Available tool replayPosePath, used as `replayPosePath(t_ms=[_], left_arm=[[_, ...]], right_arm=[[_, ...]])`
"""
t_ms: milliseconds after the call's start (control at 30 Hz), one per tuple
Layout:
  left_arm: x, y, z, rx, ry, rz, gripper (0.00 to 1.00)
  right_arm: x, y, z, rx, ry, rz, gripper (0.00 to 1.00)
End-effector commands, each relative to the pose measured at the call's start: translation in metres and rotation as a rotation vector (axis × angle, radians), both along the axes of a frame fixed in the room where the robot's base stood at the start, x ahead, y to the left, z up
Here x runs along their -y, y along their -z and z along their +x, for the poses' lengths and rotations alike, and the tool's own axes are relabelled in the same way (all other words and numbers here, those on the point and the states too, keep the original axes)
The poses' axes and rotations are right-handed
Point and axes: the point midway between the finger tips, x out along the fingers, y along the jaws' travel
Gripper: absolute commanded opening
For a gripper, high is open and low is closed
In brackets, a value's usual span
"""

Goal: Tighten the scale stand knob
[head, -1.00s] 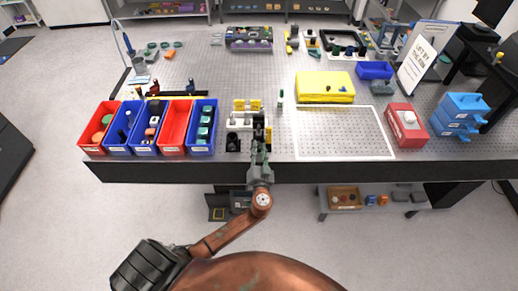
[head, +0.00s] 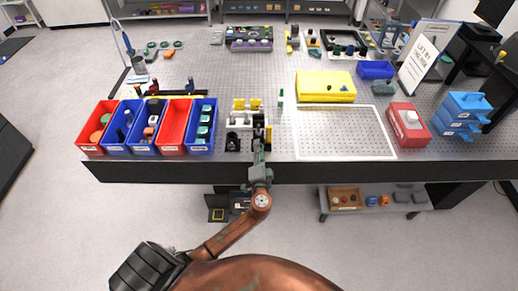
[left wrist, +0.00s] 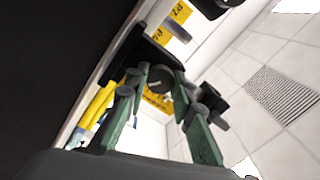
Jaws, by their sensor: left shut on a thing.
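The scale stand (head: 258,121) is a small dark upright piece near the front edge of the bench, beside a white fixture with yellow blocks (head: 247,104). My left gripper (head: 259,142) reaches it from the front edge. In the left wrist view, the green fingers of my left gripper (left wrist: 160,98) are on either side of a dark round knob (left wrist: 159,88). The gripper is shut on this knob, which sits on the dark stand. The fingers hide part of the knob and its turn angle cannot be told. My right gripper is not in view.
Red and blue bins (head: 171,149) stand left of the gripper. A small black part (head: 232,142) is close to its left. A white-bordered perforated area (head: 343,133) to the right is clear, with a yellow case (head: 325,87) behind it.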

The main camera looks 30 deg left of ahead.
Motion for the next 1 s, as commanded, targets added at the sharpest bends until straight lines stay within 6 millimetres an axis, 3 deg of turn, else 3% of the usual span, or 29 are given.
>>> replayPosePath(t_ms=[600, 1000], left_arm=[[0.0, 0.0, 0.0, -0.298, 0.002, 0.483, 0.0], [0.0, 0.001, 0.0, -0.415, 0.002, 0.675, 0.0]], right_arm=[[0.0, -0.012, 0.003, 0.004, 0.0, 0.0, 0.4], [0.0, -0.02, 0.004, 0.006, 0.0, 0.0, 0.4]])
